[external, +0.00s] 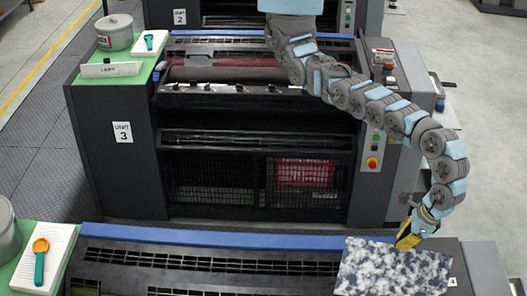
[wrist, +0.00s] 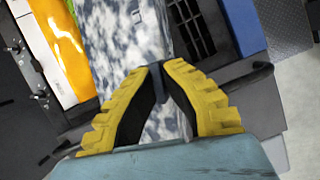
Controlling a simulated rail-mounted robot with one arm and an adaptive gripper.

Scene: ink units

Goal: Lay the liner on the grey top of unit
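The liner (external: 388,270) is a flat sheet mottled in white, grey-blue and black. It is over the right end of the nearest unit (external: 205,266) in the external view; whether it touches the surface I cannot tell. My gripper (external: 404,243), with yellow fingers, is at its far edge. In the wrist view, the liner (wrist: 120,40) runs under and between the fingers, and my gripper (wrist: 160,76) has its fingertips brought together on a small dark part at the liner. Unit 3 (external: 120,165) stands behind, with a grey top (external: 410,62) at its right end.
A tin (external: 115,32), a small white sign (external: 110,69) and a teal tool (external: 149,41) are on unit 3's green left end. An orange-and-teal scoop (external: 40,258) lies on a white pad at the near left. Open floor (external: 480,150) lies at the right.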

